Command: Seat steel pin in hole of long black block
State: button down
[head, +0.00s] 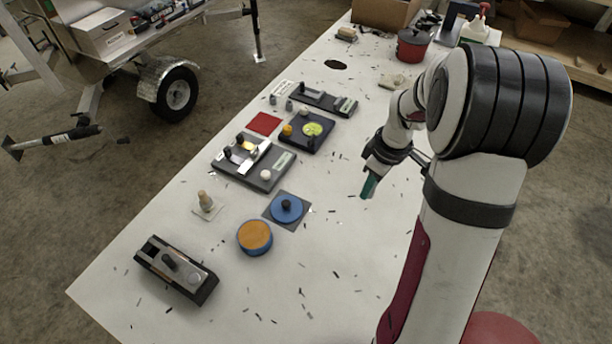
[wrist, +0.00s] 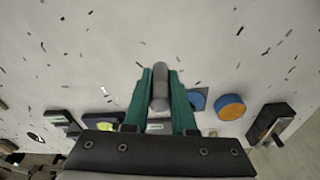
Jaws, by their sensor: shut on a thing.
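My gripper (head: 369,187), with green fingers, is above the right-hand part of the white table in the head view. In the wrist view my gripper (wrist: 161,88) is shut on the grey steel pin (wrist: 160,78), which lies lengthwise between the fingers. The pin cannot be made out in the head view. A long black block (head: 345,106) lies toward the back of the table, left of and beyond my gripper, with a paler left part and small grey pegs beside it. Its hole is too small to make out. My gripper is well apart from it.
A dark board with a yellow-green disc (head: 312,130), a grey fixture (head: 262,180), a blue disc (head: 286,206), an orange-topped round tin (head: 254,237) and a black slotted block (head: 206,291) line the left side. A red pot (head: 412,46) stands behind. The table below my gripper is mostly clear.

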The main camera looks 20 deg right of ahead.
send_over(319, 204)
jog(key=f, duration=0.6)
jog(key=shift+s+d+f, duration=0.2)
jog(key=shift+s+d, duration=0.1)
jog(key=shift+w+a+f, duration=0.1)
jog(key=shift+f, duration=0.95)
jog(key=shift+w+a+f, duration=0.1)
jog(key=shift+f, duration=0.95)
jog(key=shift+f, duration=0.15)
jog(key=c, duration=0.7)
grip_release()
jog(key=shift+c, duration=0.2)
